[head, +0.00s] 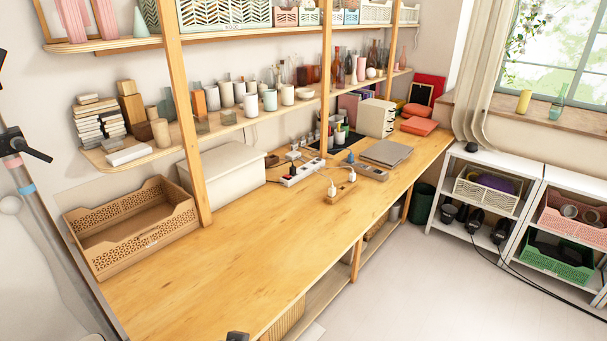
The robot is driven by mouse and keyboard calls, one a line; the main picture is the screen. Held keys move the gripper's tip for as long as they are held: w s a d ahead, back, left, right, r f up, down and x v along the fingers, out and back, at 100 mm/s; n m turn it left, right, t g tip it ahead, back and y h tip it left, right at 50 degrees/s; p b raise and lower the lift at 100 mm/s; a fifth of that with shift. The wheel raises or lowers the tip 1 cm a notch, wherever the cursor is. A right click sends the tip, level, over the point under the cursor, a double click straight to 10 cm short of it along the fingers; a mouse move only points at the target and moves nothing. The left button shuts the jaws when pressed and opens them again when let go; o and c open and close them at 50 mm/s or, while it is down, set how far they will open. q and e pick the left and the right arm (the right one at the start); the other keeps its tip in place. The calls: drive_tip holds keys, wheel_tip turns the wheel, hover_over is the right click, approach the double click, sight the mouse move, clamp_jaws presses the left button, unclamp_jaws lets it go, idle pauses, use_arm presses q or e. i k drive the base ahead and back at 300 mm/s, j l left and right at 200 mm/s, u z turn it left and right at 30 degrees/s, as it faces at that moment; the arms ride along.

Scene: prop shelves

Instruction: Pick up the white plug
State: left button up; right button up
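The wooden power strip (341,194) lies near the table's front edge. A white power strip (300,174) with plugs lies behind it to the left. A small dark part at the bottom edge may be the tip of my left gripper (237,337), well in front of the plugs; its state cannot be told. My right gripper is not in view.
The left and front of the wooden table (200,270) are clear. A brown crate (135,225) and a white box (225,178) stand at the back left. A grey laptop-like slab (386,153) lies beyond the strips. Shelf posts (190,120) rise from the table's back.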

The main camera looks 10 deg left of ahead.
sight(352, 176)
drive_tip(key=i+u, duration=0.1)
drive_tip(key=u, duration=0.45)
drive_tip(key=i+l+u, duration=0.5)
drive_tip(key=l, duration=0.2)
drive_tip(key=i+l+u, duration=0.1)
drive_tip(key=l+u, duration=0.15)
drive_tip(key=l, duration=0.15)
